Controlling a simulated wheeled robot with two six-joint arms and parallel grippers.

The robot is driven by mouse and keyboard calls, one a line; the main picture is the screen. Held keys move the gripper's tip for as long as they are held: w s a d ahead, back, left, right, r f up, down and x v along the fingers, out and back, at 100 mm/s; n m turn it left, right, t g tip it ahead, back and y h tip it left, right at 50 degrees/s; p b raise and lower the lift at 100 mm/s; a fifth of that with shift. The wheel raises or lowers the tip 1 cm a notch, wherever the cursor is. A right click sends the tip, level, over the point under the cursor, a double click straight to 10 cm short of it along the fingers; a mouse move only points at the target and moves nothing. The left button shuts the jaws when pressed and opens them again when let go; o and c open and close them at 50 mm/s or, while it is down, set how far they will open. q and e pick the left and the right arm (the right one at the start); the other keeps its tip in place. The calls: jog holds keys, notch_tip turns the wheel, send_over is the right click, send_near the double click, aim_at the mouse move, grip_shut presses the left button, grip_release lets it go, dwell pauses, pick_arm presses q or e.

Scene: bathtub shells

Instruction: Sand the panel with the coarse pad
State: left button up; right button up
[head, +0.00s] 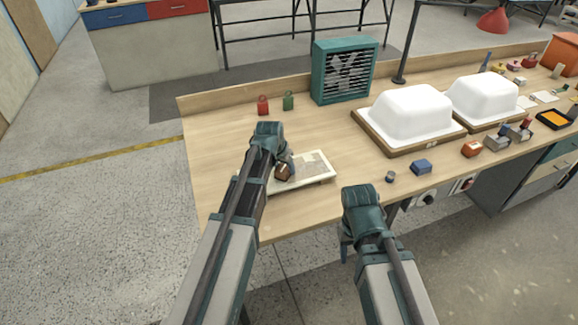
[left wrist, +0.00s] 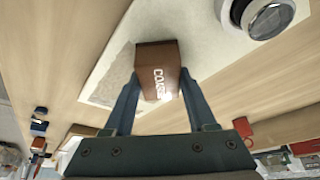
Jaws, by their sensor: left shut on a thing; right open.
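The panel (head: 318,167) is a pale flat board lying on the bench near its front edge, with a greyish patch on its face. It also shows in the left wrist view (left wrist: 207,45). The coarse pad (left wrist: 155,58) is a brown block with lettering, partly readable as "COARSE". My left gripper (head: 284,166) is shut on the pad, which is over or on the panel; I cannot tell if they touch. The left arm hides the panel's left part. My right gripper (head: 345,248) is open and empty, in front of the bench edge.
A teal fan box (head: 343,72) stands at the back. Two white tub shells (head: 412,110) sit on wooden bases to the right. A blue block (head: 421,167) and a small dark jar (head: 390,177) lie near the front edge. The bench left of the arm is clear.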

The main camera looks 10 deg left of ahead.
aim_at(310, 162)
pick_arm(q)
jog(key=shift+s+a, duration=0.35)
jog(key=shift+a, duration=0.15)
jog(key=shift+w+a+f, duration=0.1)
jog(key=shift+w+a, duration=0.35)
jog(key=shift+w, duration=0.25)
jog(key=shift+w+d, duration=0.5)
jog(key=shift+d, duration=0.25)
jog(key=shift+w+d, duration=0.5)
jog(key=shift+d, duration=0.2)
jog(key=shift+w+d, duration=0.45)
jog(key=shift+d, duration=0.3)
jog(key=shift+w+d, duration=0.4)
jog(key=shift+d, duration=0.3)
jog(key=shift+w+d, duration=0.55)
jog(key=shift+d, duration=0.2)
jog(key=shift+w+d, duration=0.55)
jog(key=shift+d, duration=0.2)
